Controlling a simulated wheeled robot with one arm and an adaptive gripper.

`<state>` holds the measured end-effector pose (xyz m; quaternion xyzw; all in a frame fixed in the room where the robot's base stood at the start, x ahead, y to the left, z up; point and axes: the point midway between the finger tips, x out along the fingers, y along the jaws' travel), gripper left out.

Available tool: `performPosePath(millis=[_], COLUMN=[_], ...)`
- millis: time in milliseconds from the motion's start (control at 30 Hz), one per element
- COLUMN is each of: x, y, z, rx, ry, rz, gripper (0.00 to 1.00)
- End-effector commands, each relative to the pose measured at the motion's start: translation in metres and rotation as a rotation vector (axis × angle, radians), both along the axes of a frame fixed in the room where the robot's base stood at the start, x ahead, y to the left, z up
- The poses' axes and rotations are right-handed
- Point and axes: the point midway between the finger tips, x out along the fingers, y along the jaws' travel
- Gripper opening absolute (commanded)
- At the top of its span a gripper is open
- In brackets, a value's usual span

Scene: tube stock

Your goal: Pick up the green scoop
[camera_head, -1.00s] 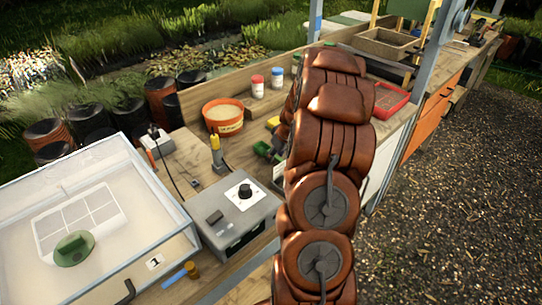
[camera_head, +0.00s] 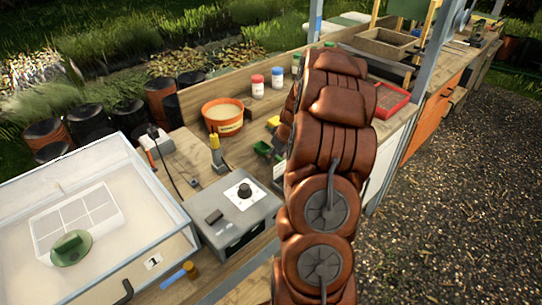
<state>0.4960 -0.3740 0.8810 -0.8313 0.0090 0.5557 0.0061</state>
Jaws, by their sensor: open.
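A small green item (camera_head: 265,150), which looks like the green scoop, lies on the wooden bench just left of my arm. Its right part is hidden by the arm, so its full shape cannot be told. My gripper (camera_head: 282,138) is mostly hidden behind my brown-sleeved arm.
A yellow item (camera_head: 273,121) lies just behind the green one. An orange tub (camera_head: 223,127), white jars with red (camera_head: 257,92) and blue lids, and a grey control box (camera_head: 238,222) stand around. A clear-lidded propagator (camera_head: 150,215) fills the left. A red tray (camera_head: 391,112) is right of my arm.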

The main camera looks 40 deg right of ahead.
Motion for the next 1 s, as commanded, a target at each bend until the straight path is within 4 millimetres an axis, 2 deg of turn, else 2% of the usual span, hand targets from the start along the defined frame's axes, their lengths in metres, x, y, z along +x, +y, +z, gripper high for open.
performPosePath(millis=[133,567,1000], x=[0.0001,0.0001,0.0000], y=[0.0000,0.0000,-0.0001], z=[0.0001,0.0001,0.0015], rx=[0.000,0.000,0.000], ry=[0.000,0.000,0.000], rz=[0.000,0.000,0.000], gripper=[0.46,0.01,0.00])
